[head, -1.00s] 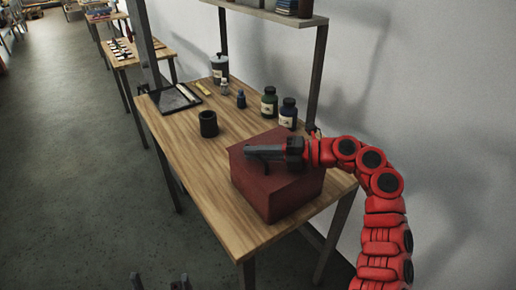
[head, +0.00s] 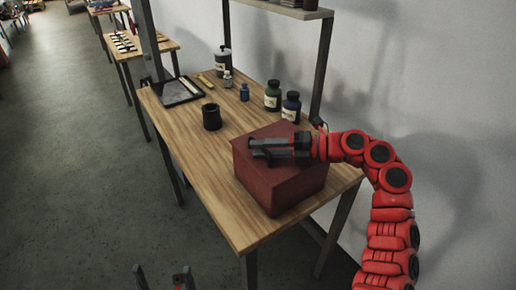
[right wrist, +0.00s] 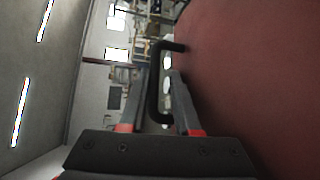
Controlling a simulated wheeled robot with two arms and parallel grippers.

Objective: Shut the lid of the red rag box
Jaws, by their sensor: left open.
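The red rag box (head: 285,192) stands on the near end of the wooden table. Its top looks flat and level; no gap under the lid is clear in the head view. My right gripper (head: 258,148) lies over the top from the right, its two fingers apart and pointing left. In the right wrist view a black bracket-shaped handle (right wrist: 153,85) stands off the red surface (right wrist: 255,75), between the open fingers. Whether they touch it is unclear. My left gripper (head: 162,277) shows only its fingertips at the bottom edge, apart and empty.
A shelf post (head: 322,70) rises behind the box. The floor at left is clear.

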